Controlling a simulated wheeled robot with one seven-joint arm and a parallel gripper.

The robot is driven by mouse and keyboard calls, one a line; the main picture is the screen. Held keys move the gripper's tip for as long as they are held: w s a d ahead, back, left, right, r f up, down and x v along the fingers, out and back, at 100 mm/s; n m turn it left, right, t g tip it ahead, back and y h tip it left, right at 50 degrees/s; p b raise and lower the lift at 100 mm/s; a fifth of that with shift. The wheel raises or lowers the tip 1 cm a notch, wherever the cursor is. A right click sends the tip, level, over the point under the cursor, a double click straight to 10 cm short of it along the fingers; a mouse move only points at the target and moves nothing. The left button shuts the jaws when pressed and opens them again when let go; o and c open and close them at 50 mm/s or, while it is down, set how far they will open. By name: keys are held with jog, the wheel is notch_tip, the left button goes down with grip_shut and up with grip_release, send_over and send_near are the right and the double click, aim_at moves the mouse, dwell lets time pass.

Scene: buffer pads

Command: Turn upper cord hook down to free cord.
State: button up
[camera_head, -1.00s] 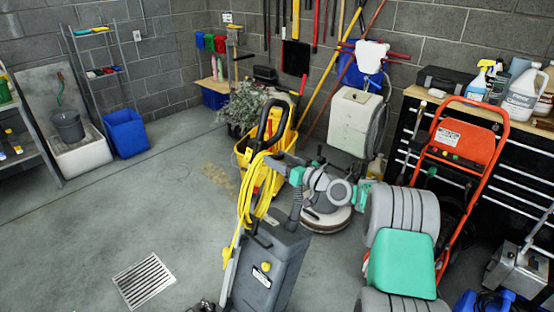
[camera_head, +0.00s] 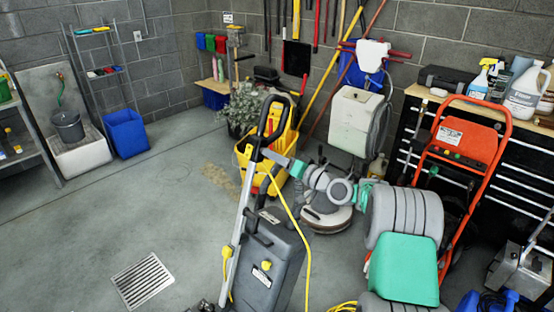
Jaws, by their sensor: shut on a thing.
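The upright grey floor machine (camera_head: 270,262) stands in the lower middle with its pole and black loop handle (camera_head: 272,117) tilted up. My gripper (camera_head: 268,154) reaches in from the right and is shut at the upper cord hook, high on the pole. The hook is small and mostly hidden by my gripper, so its exact angle is unclear. The yellow cord (camera_head: 292,215) runs as a single strand from the upper pole down the machine's right side. Loose yellow loops (camera_head: 344,307) lie at the bottom edge. A yellow lower hook (camera_head: 227,251) sits on the pole.
A yellow mop bucket (camera_head: 287,160) and a round floor polisher (camera_head: 327,215) stand close behind the machine. An orange-framed cart (camera_head: 470,145) and a black drawer cabinet stand at right. The floor around the drain grate (camera_head: 144,281) is clear.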

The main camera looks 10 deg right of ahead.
jog(key=shift+s+a+f+m, duration=0.1)
jog(key=shift+f+m, duration=0.05)
jog(key=shift+m, duration=0.65)
jog(key=o, duration=1.4)
jog(key=shift+c, duration=0.2)
jog(key=b+v, duration=0.1)
jog(key=v, duration=0.7)
jog(key=shift+b, duration=0.4)
